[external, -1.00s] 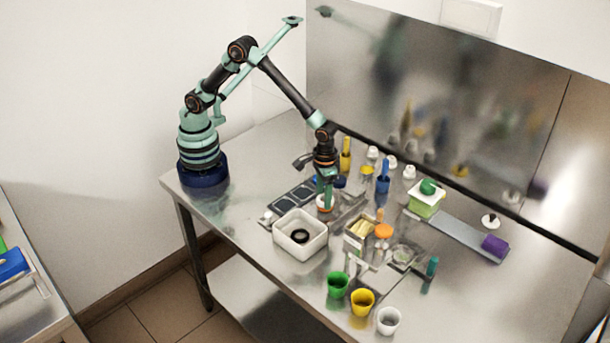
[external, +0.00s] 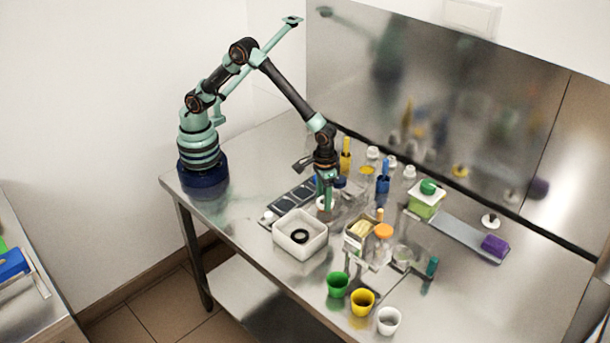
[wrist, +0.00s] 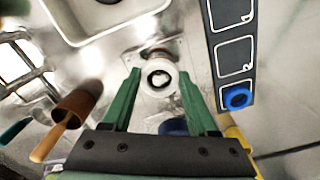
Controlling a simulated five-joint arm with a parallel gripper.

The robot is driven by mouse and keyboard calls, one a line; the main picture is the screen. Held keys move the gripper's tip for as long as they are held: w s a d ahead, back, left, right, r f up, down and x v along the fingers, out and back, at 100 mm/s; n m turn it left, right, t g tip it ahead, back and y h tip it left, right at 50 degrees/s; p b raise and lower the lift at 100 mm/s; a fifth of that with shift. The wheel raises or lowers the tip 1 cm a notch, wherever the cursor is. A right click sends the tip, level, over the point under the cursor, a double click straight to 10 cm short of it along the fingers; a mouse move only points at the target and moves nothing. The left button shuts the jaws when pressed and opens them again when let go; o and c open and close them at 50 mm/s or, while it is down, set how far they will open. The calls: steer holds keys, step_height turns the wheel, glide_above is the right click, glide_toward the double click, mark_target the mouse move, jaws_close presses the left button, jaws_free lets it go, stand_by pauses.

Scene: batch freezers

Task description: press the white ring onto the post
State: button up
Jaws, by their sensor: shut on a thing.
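The white ring (wrist: 159,78) is between the two green fingers of my gripper (wrist: 158,75) in the wrist view. In the external view my gripper (external: 326,200) points down with the white ring (external: 323,203) low at its tips, over the steel table. My gripper is shut on the ring. The wrist view shows a metal plate (wrist: 183,52) under the ring. A dark round shape shows through the ring's hole; I cannot tell whether the post is inside it. The post is mostly hidden by the ring and fingers.
A dark numbered mat (wrist: 230,58) with a blue ring (wrist: 237,97) lies beside the plate. A box, bottles and cups crowd the right. The table near my base is clear.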

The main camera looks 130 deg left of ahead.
steer(key=shift+f, duration=0.45)
steer(key=shift+c, duration=0.2)
stand_by(0.3)
steer(key=o, duration=1.6)
steer(key=shift+c, duration=0.2)
steer(key=shift+r, duration=3.55)
